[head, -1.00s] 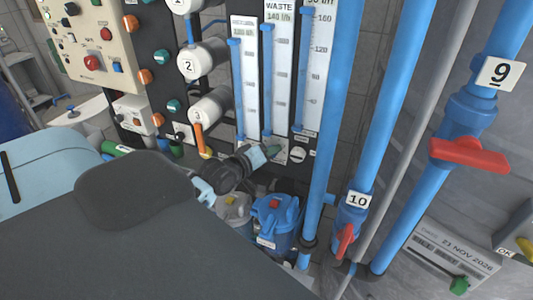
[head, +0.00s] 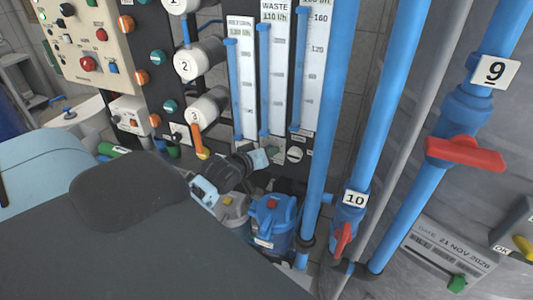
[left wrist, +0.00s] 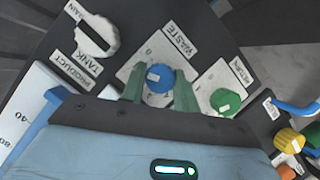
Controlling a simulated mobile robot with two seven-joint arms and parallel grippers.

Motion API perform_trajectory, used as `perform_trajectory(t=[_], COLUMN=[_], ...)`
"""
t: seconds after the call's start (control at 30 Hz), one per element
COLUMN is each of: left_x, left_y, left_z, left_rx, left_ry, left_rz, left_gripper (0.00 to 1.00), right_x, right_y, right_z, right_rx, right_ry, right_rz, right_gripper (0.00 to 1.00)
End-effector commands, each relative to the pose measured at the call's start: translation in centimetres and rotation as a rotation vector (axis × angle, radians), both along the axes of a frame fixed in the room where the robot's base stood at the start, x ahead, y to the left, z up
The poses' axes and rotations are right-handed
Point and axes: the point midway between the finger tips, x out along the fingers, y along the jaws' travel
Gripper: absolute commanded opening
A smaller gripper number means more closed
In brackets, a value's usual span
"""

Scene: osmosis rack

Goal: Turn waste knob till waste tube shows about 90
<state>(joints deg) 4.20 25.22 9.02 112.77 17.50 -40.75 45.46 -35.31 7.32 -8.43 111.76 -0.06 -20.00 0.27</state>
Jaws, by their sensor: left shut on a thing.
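The blue waste knob (left wrist: 160,78) sits on a white plate marked WASTE in the left wrist view. My left gripper (left wrist: 159,84) is shut on it, with one green finger on each side. In the head view my left gripper (head: 272,153) is at the panel below the tubes, and its hand hides the knob. The waste tube (head: 263,90) is the middle one of the three blue tubes on white scales. The sign above it (head: 275,12) appears to read WASTE 110 l/h. My right gripper is in neither view.
A green knob (left wrist: 225,101) is close to the right of the waste knob, and a white tank selector (left wrist: 97,36) is to the left. Blue pipes with red-handled valves (head: 466,152) stand right of the panel. A blue canister (head: 272,222) is below my gripper.

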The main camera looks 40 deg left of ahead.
Motion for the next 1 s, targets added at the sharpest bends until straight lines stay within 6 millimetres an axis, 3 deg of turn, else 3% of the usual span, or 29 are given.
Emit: perform_trajectory(t=[0.07, 0.1, 0.23, 0.63, 1.0], left_x=[0.0, 0.0, 0.0, -0.6, -5.4], left_y=[0.0, 0.0, 0.0, -0.1, -0.5], left_z=[0.1, 0.1, 0.1, 0.0, 1.7], left_rx=[0.0, 0.0, -0.001, -0.001, -0.001], left_ry=[-0.003, -0.002, -0.001, 0.002, 0.0], left_rz=[0.0, -0.001, 0.0, 0.0, -0.001], left_gripper=[0.08, 0.34, 0.51, 0.52, 0.52], right_x=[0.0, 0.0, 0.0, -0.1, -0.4], right_y=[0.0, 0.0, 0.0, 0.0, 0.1], right_z=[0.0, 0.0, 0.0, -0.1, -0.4], right_rx=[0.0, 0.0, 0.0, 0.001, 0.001], right_ry=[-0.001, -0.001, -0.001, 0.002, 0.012], right_rz=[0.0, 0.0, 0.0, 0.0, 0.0], right_gripper=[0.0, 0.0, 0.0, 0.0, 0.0])
